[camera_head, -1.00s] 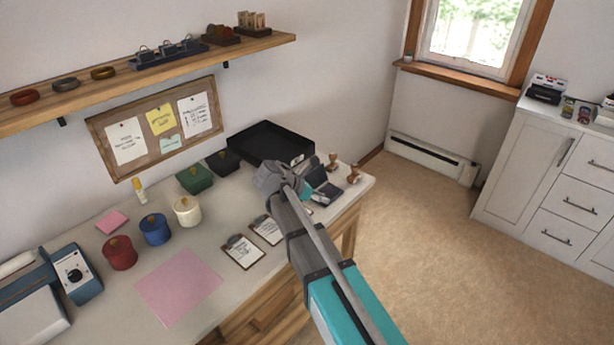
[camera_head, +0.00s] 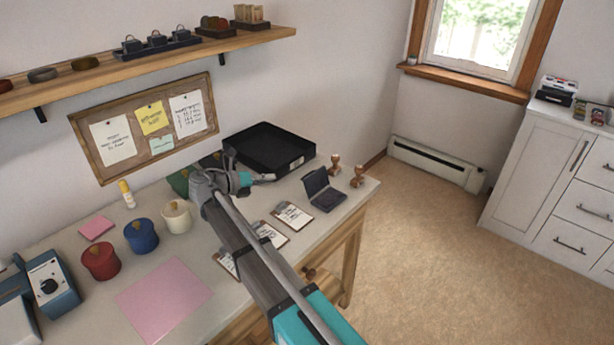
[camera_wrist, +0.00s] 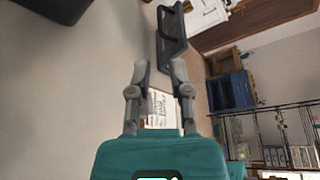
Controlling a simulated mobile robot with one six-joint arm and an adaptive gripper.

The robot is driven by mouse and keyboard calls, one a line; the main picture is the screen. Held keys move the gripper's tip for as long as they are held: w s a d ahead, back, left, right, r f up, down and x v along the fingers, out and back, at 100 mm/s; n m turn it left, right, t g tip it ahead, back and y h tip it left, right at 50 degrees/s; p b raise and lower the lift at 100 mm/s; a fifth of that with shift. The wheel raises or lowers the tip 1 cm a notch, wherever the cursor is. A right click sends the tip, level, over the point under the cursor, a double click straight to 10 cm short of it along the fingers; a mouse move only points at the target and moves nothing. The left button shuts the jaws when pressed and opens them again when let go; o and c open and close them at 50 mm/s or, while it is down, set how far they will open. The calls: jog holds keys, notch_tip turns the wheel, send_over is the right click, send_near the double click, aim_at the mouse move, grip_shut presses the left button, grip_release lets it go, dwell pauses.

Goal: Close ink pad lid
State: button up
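The ink pad (camera_head: 327,199) is a dark blue, laptop-like case near the right end of the desk. Its lid (camera_head: 315,181) stands raised at the back, so it is open. In the wrist view the ink pad (camera_wrist: 175,45) shows just beyond the fingertips. My gripper (camera_head: 266,178) is left of the ink pad, apart from it, above the desk near the black tray. In the wrist view the fingers of my gripper (camera_wrist: 161,68) are spread with an empty gap between them.
A black tray (camera_head: 250,162) lies behind my gripper. Two wooden stamps (camera_head: 357,177) stand right of the ink pad. Clipboards (camera_head: 292,215) lie in front; my arm partly hides others. Red, blue and cream pots stand at left. A shelf (camera_head: 150,66) hangs above.

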aim_at(307, 175)
jog(key=b+x, duration=0.3)
jog(key=x, duration=1)
jog(key=shift+w+d+f, duration=0.1)
jog(key=shift+w+d, duration=0.05)
jog(key=shift+d, duration=0.2)
grip_shut()
